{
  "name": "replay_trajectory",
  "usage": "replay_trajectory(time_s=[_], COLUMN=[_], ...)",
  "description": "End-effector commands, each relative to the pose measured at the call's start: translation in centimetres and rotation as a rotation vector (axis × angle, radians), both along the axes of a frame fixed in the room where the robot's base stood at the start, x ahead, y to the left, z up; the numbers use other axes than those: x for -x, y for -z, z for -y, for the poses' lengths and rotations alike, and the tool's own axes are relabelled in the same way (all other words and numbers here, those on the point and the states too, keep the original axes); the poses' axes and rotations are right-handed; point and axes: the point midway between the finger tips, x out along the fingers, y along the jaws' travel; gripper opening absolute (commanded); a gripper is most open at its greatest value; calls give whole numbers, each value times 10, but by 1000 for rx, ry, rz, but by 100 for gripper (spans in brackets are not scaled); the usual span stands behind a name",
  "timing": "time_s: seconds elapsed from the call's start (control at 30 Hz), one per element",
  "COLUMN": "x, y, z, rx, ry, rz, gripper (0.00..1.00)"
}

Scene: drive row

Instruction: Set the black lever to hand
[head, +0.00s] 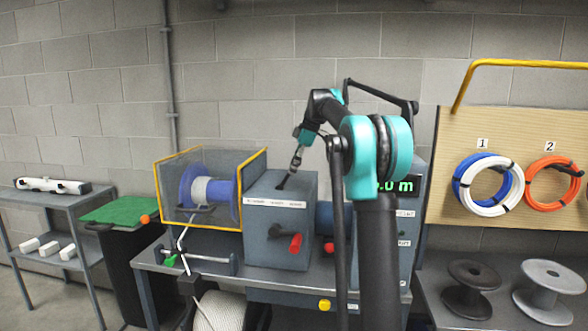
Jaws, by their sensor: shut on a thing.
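The black lever (284,184) stands up from the top of a grey box (262,248) on the bench. Its lower part shows, leaning up and to the right. My gripper (295,161) is above the box, pointing down, with its fingers closed at the lever's upper end, which they hide. A white label strip (274,203) runs along the box's top front edge, too small to read surely, so I cannot tell which mark the lever is at.
A yellow-framed guard (212,188) with a blue reel stands close on the left. A cabinet with a green display (396,185) stands on the right, partly behind my arm. Coils (488,184) hang on a board further right.

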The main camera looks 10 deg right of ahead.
Motion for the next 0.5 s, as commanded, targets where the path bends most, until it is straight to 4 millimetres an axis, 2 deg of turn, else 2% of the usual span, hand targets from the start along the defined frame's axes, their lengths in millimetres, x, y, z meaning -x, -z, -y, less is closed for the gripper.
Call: replay_trajectory(time_s=[0.5], x=[-10], y=[-12], z=[-31], rx=[300], ry=[-4], rz=[-96], gripper=[0])
